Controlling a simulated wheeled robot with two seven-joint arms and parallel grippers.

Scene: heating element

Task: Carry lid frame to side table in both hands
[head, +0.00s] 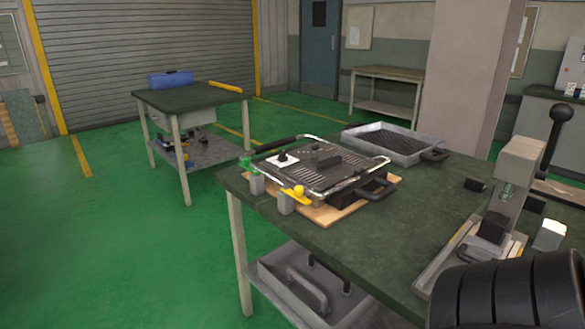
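What looks like the lid frame (312,178), a dark ribbed plate with a bright metal tube rim, lies on a near workbench. It seems to rest over a wooden board (327,214) with grey blocks at its near left side. A black handle shows at its far left edge and another at its right. A small table (195,99) with a dark green top, probably the side table, stands apart to the left, across a gap of green floor. Neither of my grippers is in view. A black ribbed part at the bottom right looks like my arm.
A blue toolbox (170,79) and a yellow bar (225,87) lie along the small table's back. On the workbench (400,222), a grey tray (395,142) sits behind the lid frame, and a lever press (508,185) stands right. The floor between the tables looks clear.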

